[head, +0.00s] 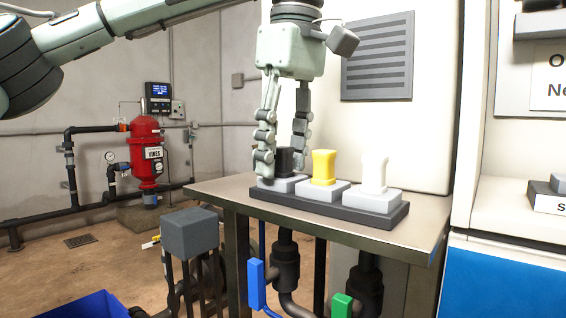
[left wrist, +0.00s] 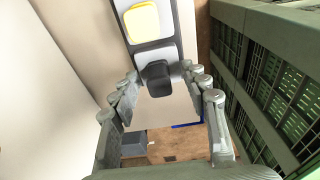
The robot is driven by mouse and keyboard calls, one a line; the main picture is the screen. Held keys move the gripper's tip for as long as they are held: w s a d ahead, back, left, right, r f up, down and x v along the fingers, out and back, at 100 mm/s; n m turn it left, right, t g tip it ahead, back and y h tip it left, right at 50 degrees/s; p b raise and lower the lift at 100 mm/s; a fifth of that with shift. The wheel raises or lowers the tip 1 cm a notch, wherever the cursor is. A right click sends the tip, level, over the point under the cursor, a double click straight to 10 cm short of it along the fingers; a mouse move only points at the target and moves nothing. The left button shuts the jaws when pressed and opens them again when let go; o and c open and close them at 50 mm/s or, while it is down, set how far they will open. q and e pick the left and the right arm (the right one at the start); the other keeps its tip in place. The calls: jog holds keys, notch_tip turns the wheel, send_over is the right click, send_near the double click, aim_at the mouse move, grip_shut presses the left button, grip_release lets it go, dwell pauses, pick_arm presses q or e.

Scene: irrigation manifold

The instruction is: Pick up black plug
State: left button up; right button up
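The black plug (head: 285,161) stands upright on the leftmost grey block of a dark base (head: 340,215) on the steel table. It also shows in the left wrist view (left wrist: 157,77). My left gripper (head: 282,158) points down from above with its fingers spread on either side of the plug. In the left wrist view my left gripper (left wrist: 160,76) is open, with gaps between fingertips and plug. In the head view the near finger partly covers the plug. My right gripper is not in view.
A yellow plug (head: 323,167) and a white plug (head: 374,173) stand on blocks to the right of the black one. The steel table (head: 445,212) has bare room around the base. A grey block-topped stand (head: 189,233) is left of the table. A vented wall panel (head: 378,57) is behind.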

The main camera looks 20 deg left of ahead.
pick_arm(q)
grip_shut()
